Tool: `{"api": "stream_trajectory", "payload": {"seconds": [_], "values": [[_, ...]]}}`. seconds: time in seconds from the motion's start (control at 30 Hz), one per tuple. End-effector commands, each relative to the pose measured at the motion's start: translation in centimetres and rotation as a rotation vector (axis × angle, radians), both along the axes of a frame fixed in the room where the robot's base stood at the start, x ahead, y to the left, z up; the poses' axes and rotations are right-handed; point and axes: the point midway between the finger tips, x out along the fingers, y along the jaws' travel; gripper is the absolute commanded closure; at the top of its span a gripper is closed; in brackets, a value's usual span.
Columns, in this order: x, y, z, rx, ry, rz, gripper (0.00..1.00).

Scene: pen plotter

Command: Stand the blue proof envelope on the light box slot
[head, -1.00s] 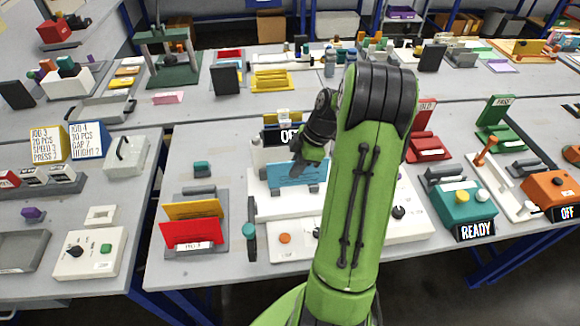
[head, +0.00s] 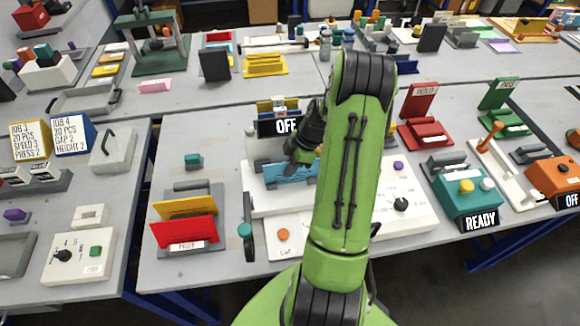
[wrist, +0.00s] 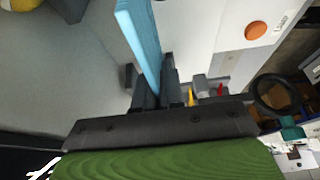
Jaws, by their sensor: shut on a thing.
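The blue proof envelope (head: 284,173) is upright, a light-blue panel above the white light box base (head: 262,203) in the middle of the near table. Small dark-grey holders show along its lower edge. I cannot tell whether it is seated in a slot there. My gripper (head: 300,160) is shut on the envelope's upper right part, partly hidden by my green arm. In the wrist view, the envelope (wrist: 140,35) runs up from between the dark fingers of my gripper (wrist: 157,92).
A rack with red (head: 184,232) and yellow (head: 185,208) envelopes stands to the left. A white panel with a black knob (head: 401,204) lies to the right, beside the teal READY box (head: 467,197).

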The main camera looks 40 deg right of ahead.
Motion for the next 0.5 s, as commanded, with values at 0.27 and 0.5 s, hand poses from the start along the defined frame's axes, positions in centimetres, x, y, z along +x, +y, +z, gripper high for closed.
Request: {"api": "stream_trajectory", "payload": {"seconds": [0.27, 0.5], "values": [[0.01, 0.01, -0.26, 0.0, 0.0, 0.0, 0.78], [0.01, 0.0, -0.22, 0.0, 0.0, 0.0, 0.66]]}}
